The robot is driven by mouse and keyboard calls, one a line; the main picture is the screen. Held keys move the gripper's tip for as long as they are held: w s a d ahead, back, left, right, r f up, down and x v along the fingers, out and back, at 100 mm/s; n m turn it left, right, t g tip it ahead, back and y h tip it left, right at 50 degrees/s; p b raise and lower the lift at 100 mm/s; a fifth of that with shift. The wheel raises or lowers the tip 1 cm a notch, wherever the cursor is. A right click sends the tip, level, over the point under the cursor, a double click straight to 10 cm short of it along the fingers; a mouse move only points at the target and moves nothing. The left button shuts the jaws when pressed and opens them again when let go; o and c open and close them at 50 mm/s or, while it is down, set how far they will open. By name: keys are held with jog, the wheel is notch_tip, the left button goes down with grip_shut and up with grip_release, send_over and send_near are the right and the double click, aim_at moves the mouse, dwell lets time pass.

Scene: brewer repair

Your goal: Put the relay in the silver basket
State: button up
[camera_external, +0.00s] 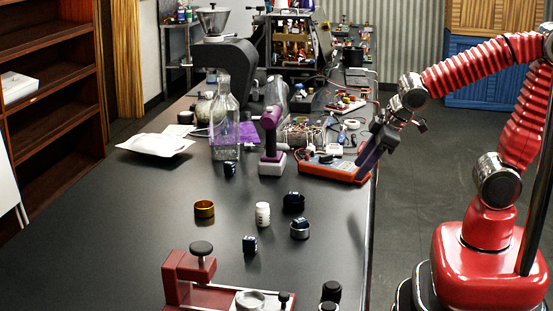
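Several small dark blue blocks with pale marks look like relays; I cannot tell which one is meant. One block (249,244) stands alone on the table near the front. Another (230,169) is farther back by the glass bottle. The silver basket (300,234), a low round ring, has a dark blue block (297,224) in or against it. A black basket (293,207) behind it also has a block (293,197) in it. My gripper (364,164) is at the table's right edge, over or beside the orange meter, away from the blocks. Its finger gap is not clear.
A gold basket (204,210) looks empty. A white bottle (263,214) stands between the baskets. A red device (190,277) occupies the front.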

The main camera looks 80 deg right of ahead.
jog(key=s+a+r+m+y, duration=0.1)
jog(key=s+a+r, duration=0.3)
jog(key=s, duration=0.5)
jog(key=shift+s+r+m+y, duration=0.25)
jog(key=shift+r+y, duration=0.25)
jog(key=shift+r, duration=0.4)
